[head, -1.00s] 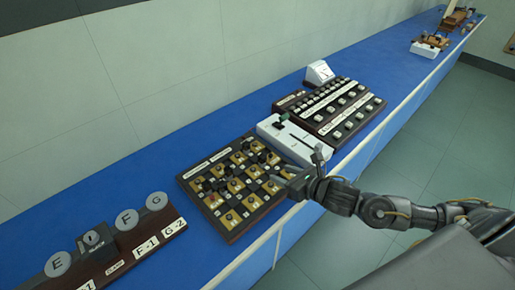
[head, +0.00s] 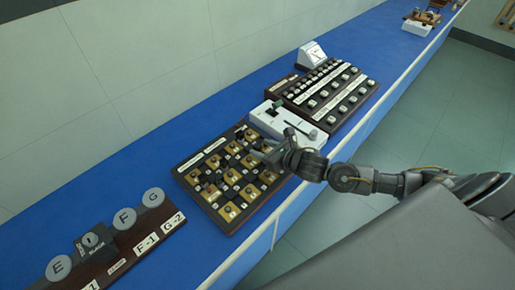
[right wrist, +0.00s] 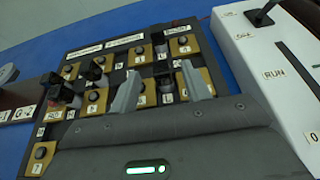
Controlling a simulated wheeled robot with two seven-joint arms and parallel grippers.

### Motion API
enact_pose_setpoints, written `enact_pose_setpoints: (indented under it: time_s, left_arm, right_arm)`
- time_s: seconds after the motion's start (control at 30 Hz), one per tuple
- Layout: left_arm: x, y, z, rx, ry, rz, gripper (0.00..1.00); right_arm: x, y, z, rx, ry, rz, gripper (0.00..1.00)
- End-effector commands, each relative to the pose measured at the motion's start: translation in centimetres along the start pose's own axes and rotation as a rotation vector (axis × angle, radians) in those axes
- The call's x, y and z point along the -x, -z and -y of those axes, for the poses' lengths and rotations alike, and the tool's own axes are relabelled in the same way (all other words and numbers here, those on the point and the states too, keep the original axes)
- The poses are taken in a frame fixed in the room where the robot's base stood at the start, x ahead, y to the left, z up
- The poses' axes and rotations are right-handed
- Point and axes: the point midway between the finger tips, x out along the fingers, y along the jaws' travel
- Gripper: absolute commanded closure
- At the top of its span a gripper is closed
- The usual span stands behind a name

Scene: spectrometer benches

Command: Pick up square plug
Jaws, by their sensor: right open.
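The plug board (head: 204,157) is a dark panel with brass squares, lying on the blue bench. Several black plugs stand on it. In the right wrist view, black plugs show at the left (right wrist: 54,88) and upper middle (right wrist: 97,72) of the board, and another stands near its top (right wrist: 159,42). I cannot tell which one is the square plug. My right gripper (head: 270,150) is over the board's right side, and it also shows in the right wrist view (right wrist: 160,92). Its fingers are apart with no plug visibly held; they hide part of the board. My left gripper is not in view.
A white lever box (head: 292,122) stands right beside the board, close to my right gripper. Beyond it are a dark switch panel (head: 325,95) and a white meter (head: 311,56). A panel with round lettered discs (head: 125,218) is at the lower left. Bare blue bench lies between.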

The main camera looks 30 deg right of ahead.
Motion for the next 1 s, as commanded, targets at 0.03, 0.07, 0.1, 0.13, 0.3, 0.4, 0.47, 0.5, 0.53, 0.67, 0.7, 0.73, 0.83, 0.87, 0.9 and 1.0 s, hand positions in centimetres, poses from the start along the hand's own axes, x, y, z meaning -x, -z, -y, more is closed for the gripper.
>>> enact_pose_setpoints:
  time_s: [0.03,0.07,0.1,0.13,0.3,0.4,0.47,0.5,0.53,0.67,0.7,0.73,0.83,0.87,0.9,1.0]
  left_arm:
    - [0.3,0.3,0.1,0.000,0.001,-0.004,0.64]
    - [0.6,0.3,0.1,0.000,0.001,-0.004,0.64]
    - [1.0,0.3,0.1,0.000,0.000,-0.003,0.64]
    - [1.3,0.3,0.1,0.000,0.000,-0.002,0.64]
    - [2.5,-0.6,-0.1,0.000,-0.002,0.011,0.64]
    - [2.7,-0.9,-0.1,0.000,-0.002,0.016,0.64]
    - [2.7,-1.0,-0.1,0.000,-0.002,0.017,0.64]
    - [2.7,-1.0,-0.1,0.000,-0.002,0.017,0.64]
    - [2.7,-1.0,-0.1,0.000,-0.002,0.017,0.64]
    - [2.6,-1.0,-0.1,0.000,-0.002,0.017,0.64]
    - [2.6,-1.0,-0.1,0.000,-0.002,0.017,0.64]
    - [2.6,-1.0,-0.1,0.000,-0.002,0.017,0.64]
    - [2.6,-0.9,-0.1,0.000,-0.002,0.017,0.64]
    - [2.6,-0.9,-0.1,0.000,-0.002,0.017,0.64]
    - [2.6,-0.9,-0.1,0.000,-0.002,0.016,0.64]
    - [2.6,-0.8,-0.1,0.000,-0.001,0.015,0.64]
  right_arm:
    - [-0.2,-0.2,0.0,0.000,0.000,0.000,0.53]
    - [-0.5,-0.3,0.0,0.000,0.000,0.000,0.53]
    - [-1.0,-0.5,0.1,0.000,0.001,0.000,0.53]
    - [-1.4,-0.6,0.0,0.000,-0.001,0.000,0.53]
    - [-3.8,-0.4,0.1,-0.001,0.000,0.000,0.53]
    - [-4.8,-0.3,0.2,0.000,0.000,0.001,0.53]
    - [-5.1,-0.2,0.1,0.000,-0.001,0.000,0.53]
    - [-5.2,-0.2,0.1,0.000,-0.001,0.000,0.53]
    - [-5.2,-0.2,0.1,0.000,-0.001,0.000,0.53]
    - [-5.2,-0.1,0.1,0.001,-0.002,0.000,0.53]
    - [-5.2,-0.1,0.1,0.001,-0.002,0.000,0.54]
    - [-5.2,-0.1,0.1,0.001,-0.002,0.000,0.58]
    - [-5.2,-0.1,0.1,0.001,-0.002,0.000,0.71]
    - [-5.2,-0.1,0.1,0.001,-0.002,0.000,0.75]
    - [-5.2,-0.1,0.1,0.001,-0.002,0.000,0.80]
    - [-5.2,-0.1,0.1,0.001,-0.002,0.000,0.93]
